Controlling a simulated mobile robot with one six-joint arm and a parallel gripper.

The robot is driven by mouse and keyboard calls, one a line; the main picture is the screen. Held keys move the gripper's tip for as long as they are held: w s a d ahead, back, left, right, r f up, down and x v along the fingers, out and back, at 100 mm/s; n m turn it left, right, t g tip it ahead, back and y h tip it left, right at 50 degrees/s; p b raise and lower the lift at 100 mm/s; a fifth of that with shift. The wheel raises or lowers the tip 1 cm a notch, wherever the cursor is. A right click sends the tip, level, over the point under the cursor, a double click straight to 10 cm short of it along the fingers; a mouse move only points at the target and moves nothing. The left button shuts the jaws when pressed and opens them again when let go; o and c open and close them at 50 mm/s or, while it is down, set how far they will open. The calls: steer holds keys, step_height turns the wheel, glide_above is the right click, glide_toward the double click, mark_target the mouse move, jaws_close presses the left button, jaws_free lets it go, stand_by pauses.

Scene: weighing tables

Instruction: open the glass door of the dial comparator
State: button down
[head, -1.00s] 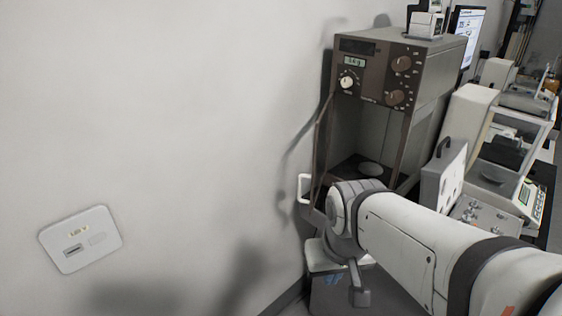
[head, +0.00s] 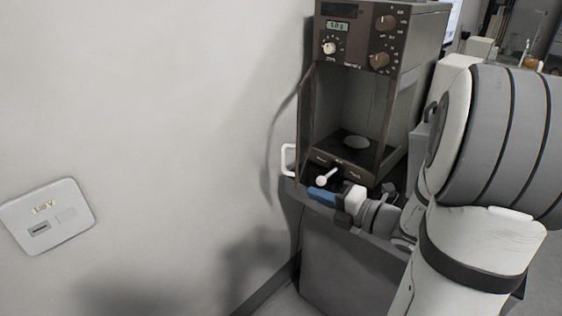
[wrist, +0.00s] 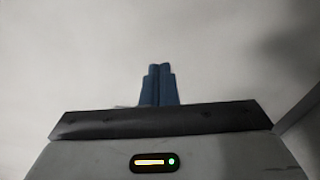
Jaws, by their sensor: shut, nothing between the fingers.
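The dial comparator (head: 408,60) is a tall grey case with a brown dial front at the back right of the head view. Its chamber front is uncovered, and a round pan (head: 356,142) shows inside. The glass door (head: 306,120) stands swung out at the left side of the opening, seen nearly edge-on. Its white handle (head: 287,158) is on the door's left, near the wall. My gripper (head: 322,196) is below and in front of the chamber, right of the handle and apart from it. Its blue fingers are together and empty in the wrist view (wrist: 158,85).
A white-knobbed lever (head: 325,180) sticks out at the comparator's base, close above my fingers. The comparator stands on a dark grey table (head: 345,265). A pale wall with a plate (head: 47,216) fills the left. Other instruments stand behind my arm at right.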

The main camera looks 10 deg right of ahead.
steer(key=w+d+m+t+h, duration=0.1)
steer(key=d+m+t+h, duration=0.1)
steer(key=d+m, duration=0.2)
steer(key=b, duration=0.2)
glide_toward(285, 158)
steer(key=shift+m+t, duration=0.4)
steer(key=x, duration=0.6)
steer(key=shift+w+a+f, duration=0.25)
steer(key=shift+w+f, duration=0.05)
steer(key=shift+f, duration=0.05)
